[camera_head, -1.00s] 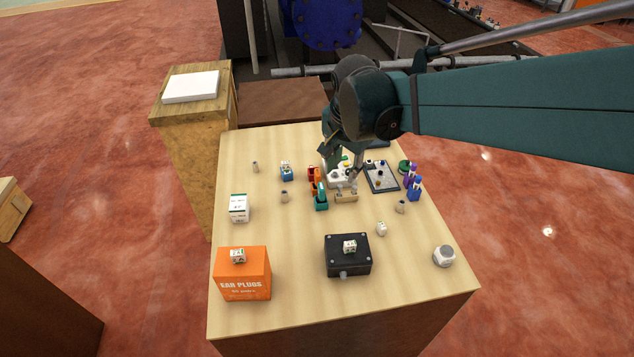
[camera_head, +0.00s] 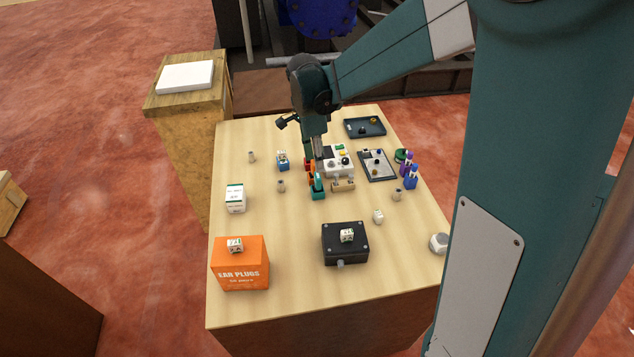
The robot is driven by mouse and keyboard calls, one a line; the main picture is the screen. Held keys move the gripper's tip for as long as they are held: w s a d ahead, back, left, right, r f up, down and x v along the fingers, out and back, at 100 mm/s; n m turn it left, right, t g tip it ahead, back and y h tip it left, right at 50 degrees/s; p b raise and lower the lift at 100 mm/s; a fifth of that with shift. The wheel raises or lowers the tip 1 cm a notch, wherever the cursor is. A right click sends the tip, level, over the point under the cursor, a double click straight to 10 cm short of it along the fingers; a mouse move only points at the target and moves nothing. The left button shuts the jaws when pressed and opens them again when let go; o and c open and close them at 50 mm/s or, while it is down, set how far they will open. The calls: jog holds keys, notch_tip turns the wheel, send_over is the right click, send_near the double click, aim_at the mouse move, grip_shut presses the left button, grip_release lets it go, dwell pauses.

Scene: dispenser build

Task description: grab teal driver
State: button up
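The teal driver (camera_head: 318,188) stands near the middle of the table, at the front of a small row of tools. An orange-red driver (camera_head: 309,166) is right behind it. My gripper (camera_head: 317,156) points down just behind and above the teal driver, close to the orange-red one. Its fingers are small and partly merge with the tools in this view, so I cannot tell whether they are apart or touch anything.
A white device (camera_head: 340,165) with buttons and a small wooden block (camera_head: 343,185) sit right of the driver. A dark tray (camera_head: 364,128), a black-framed board (camera_head: 377,165), purple and blue bottles (camera_head: 411,177) are farther right.

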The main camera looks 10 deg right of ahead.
aim_at(318, 175)
jog(key=shift+w+a+f+m, duration=0.15)
jog(key=shift+w+f+m, duration=0.15)
jog(key=shift+f, duration=0.2)
jog(key=shift+w+a+f+m, duration=0.2)
jog(key=shift+w+f, duration=0.1)
jog(key=shift+f, duration=0.15)
jog(key=shift+d, duration=0.1)
jog(key=shift+d+f, duration=0.15)
jog(key=shift+f, duration=1.15)
jog(key=shift+f, duration=0.15)
jog(key=shift+w+d+f+p, duration=0.15)
jog(key=shift+d+f, duration=0.1)
jog(key=shift+f, duration=0.95)
jog(key=shift+s+d+f+p, duration=0.1)
jog(key=shift+d+f+p, duration=0.1)
jog(key=shift+f, duration=1)
jog(key=c, duration=0.6)
